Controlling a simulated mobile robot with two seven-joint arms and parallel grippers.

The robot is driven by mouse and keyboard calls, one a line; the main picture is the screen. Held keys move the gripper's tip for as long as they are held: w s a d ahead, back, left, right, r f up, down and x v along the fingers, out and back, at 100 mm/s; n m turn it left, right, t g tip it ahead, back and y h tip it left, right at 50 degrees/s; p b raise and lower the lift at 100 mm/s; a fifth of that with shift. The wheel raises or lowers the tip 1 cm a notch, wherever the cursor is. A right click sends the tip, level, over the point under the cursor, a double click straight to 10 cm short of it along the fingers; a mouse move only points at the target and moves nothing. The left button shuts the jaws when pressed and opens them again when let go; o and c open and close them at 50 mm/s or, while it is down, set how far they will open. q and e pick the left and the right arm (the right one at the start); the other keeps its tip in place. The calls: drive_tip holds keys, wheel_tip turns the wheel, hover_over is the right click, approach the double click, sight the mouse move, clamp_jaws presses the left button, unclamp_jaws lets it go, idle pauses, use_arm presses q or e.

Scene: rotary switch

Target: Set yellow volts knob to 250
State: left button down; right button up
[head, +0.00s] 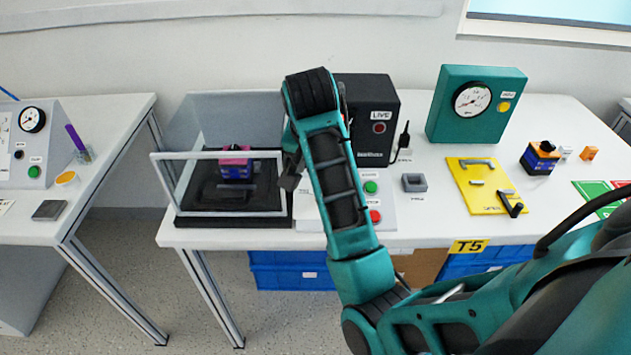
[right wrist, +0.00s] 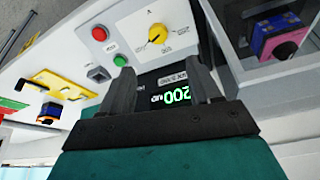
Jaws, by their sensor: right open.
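The yellow knob (right wrist: 159,33) is a round dial on a pale panel in the right wrist view, with markings around it. It lies just beyond my open right gripper (right wrist: 160,72), apart from the fingers, and nothing is between them. A dark display with green digits (right wrist: 176,96) shows between the fingers; it appears upside down and looks like 200. In the head view my right arm hides the knob, and my right gripper (head: 290,170) hangs near the left side of the panel (head: 390,205). My left gripper is not in view.
A green button (head: 371,187) and a red button (head: 375,216) sit on the panel. A clear-walled box (head: 165,185) stands to the left. A black LIVE box (head: 385,100) is behind the panel. A grey block (head: 414,183) and yellow plate (head: 470,200) are to the right.

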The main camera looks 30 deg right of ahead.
drive_tip(key=x, duration=1.2)
drive_tip(key=shift+s+f, duration=0.15)
drive_tip(key=shift+f, duration=0.15)
drive_tip(key=shift+c, duration=0.4)
drive_tip(key=c, duration=1)
drive_tip(key=shift+o, duration=0.2)
